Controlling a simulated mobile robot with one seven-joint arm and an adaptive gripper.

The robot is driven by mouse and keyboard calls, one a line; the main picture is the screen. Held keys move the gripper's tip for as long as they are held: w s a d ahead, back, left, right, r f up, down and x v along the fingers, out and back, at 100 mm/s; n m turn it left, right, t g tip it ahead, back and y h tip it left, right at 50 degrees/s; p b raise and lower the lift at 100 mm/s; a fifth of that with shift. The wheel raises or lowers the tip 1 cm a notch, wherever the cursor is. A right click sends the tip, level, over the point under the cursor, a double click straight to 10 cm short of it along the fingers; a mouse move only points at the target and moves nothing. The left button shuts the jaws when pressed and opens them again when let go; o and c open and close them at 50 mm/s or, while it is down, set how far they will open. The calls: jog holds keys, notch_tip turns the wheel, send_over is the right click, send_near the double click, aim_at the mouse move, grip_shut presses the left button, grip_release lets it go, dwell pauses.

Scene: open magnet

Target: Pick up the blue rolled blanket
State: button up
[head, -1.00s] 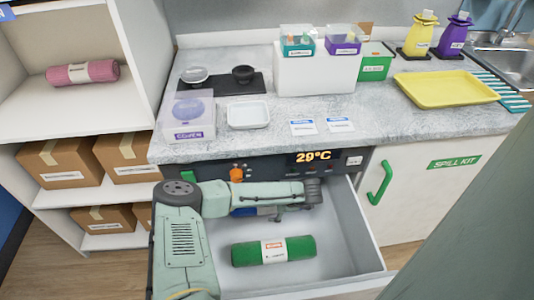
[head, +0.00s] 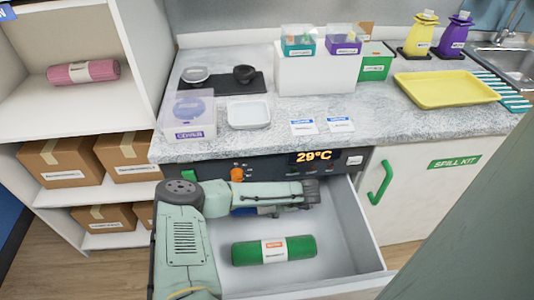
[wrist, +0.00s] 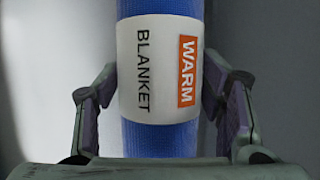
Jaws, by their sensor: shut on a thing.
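The blue rolled blanket (wrist: 160,140) fills the middle of the wrist view, with a white band reading "WARM BLANKET" around it. My gripper (wrist: 160,105) has one finger on each side of it and is shut on it around the label. In the head view only a small bit of the blue blanket (head: 241,211) shows beneath my arm, at the back of the open drawer (head: 340,235). My arm hides most of it and the gripper there.
A green rolled blanket (head: 273,250) lies in the front of the drawer. The counter above (head: 270,125) holds a white tray and several boxes. A shelf at left holds a pink roll (head: 83,72) and cartons. The drawer walls stand close around my gripper.

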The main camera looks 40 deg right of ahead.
jog(key=c, duration=0.6)
jog(key=shift+r, duration=0.1)
